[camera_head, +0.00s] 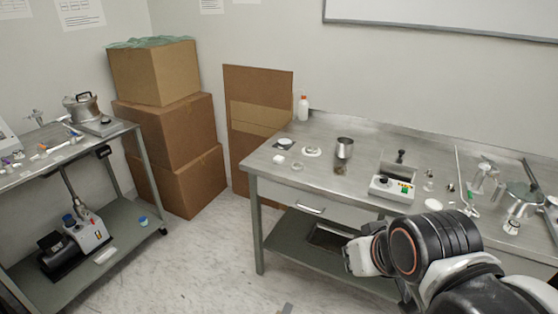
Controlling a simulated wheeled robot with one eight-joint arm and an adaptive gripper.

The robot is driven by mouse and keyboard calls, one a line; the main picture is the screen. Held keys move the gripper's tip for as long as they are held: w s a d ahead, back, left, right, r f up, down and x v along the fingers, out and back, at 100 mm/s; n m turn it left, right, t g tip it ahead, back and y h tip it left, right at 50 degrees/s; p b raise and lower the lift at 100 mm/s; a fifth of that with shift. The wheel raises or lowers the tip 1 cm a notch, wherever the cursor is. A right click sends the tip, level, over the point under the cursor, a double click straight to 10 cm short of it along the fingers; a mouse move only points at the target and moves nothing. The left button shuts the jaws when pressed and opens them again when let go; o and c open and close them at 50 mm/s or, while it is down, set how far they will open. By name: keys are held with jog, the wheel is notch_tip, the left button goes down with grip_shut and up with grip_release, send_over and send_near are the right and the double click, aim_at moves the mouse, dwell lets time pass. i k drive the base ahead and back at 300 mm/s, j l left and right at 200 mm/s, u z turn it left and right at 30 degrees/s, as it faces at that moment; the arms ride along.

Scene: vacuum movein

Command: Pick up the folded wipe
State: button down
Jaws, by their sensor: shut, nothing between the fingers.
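I cannot identify the folded wipe for certain. A small flat pale piece (107,254) lies on the lower shelf of the left cart, beside a pump, and is too small to name. Small white items also lie on the right bench, including a round white piece (433,204) in front of the control box and a white disc-like part (312,151) near the left end. My arm reaches in from the lower right, in front of the bench. Its dark joint and white link show, but the gripper's fingers do not.
Stacked cardboard boxes (165,125) stand in the corner. The left cart (128,128) holds a metal pot (82,106). Floor between cart and bench is clear.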

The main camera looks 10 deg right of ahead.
aim_at(278, 159)
jog(key=i+j, duration=0.2)
jog(key=i, duration=0.3)
jog(key=i+j, duration=0.25)
jog(key=i, duration=0.25)
jog(key=i+j, duration=0.2)
jog(key=i, duration=0.3)
jog(key=i+j, duration=0.25)
jog(key=i, duration=0.3)
jog(key=j, duration=0.1)
jog(key=z, duration=0.05)
